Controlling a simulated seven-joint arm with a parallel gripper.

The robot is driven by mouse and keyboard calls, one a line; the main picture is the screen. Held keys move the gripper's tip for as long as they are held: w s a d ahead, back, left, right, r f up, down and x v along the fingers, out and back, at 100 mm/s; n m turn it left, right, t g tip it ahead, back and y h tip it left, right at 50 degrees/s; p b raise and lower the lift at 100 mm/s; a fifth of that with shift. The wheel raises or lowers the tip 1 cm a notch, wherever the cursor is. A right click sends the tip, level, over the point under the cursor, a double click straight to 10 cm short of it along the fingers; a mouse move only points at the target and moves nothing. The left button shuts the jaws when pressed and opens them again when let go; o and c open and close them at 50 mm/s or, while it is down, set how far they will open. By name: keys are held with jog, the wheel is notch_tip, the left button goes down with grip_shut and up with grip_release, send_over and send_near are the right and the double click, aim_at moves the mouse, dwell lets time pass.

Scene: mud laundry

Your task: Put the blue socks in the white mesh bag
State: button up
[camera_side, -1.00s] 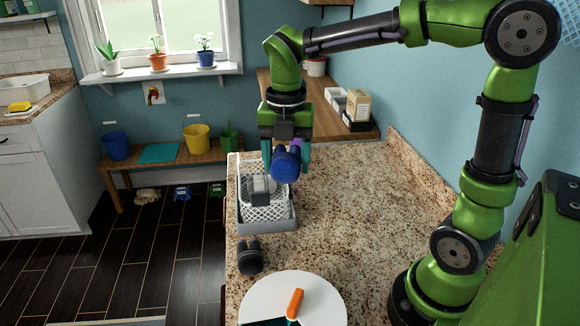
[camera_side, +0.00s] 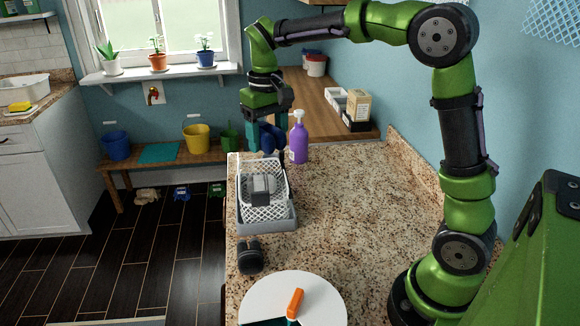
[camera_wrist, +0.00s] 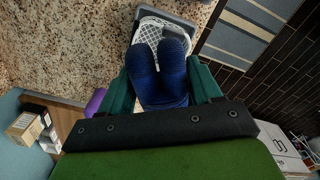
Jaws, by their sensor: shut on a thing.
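My gripper (camera_side: 266,138) is shut on the blue socks (camera_side: 270,140), at the far end of the counter, beyond the white mesh bag. In the wrist view the blue socks (camera_wrist: 158,76) sit between the two teal fingers, with their rounded ends outward. The white mesh bag (camera_side: 262,208) stands in a grey tray (camera_side: 270,222) on the counter, with a grey item (camera_side: 262,184) in it. In the wrist view the white mesh bag (camera_wrist: 150,34) lies past the socks, which hide part of it. The socks are held above the counter, apart from the bag.
A purple bottle (camera_side: 299,142) stands just right of my gripper. Dark rolled socks (camera_side: 250,257) lie in front of the tray. A white round plate (camera_side: 265,296) with an orange-handled brush (camera_side: 295,303) is nearest. The counter (camera_side: 350,215) right of the tray is clear.

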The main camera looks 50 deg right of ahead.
aim_at(261, 183)
jog(key=m, duration=0.2)
jog(key=w+d+m, duration=0.1)
jog(key=m, duration=0.2)
jog(key=w+m, duration=0.1)
jog(key=m, duration=0.2)
jog(key=shift+w+d+f, duration=0.15)
jog(key=shift+d, duration=0.05)
jog(key=m, duration=0.1)
jog(key=w+m, duration=0.1)
jog(key=m, duration=0.2)
jog(key=shift+w+d+f+m, duration=0.1)
jog(key=shift+w+d+m, duration=0.05)
jog(key=shift+d+m, duration=0.2)
jog(key=w+f+m, duration=0.1)
jog(key=f+m, duration=0.2)
jog(key=f, duration=0.2)
jog(key=w+d+f+m, duration=0.1)
jog(key=f+m, duration=0.3)
jog(key=f, duration=0.1)
jog(key=f+m, duration=0.4)
jog(key=f, duration=0.1)
jog(key=shift+w+d+f, duration=0.15)
jog(key=shift+w+d, duration=0.25)
jog(key=shift+f, duration=0.15)
jog(key=shift+f, duration=0.45)
jog(key=o, duration=1.1)
jog(key=shift+c, duration=0.2)
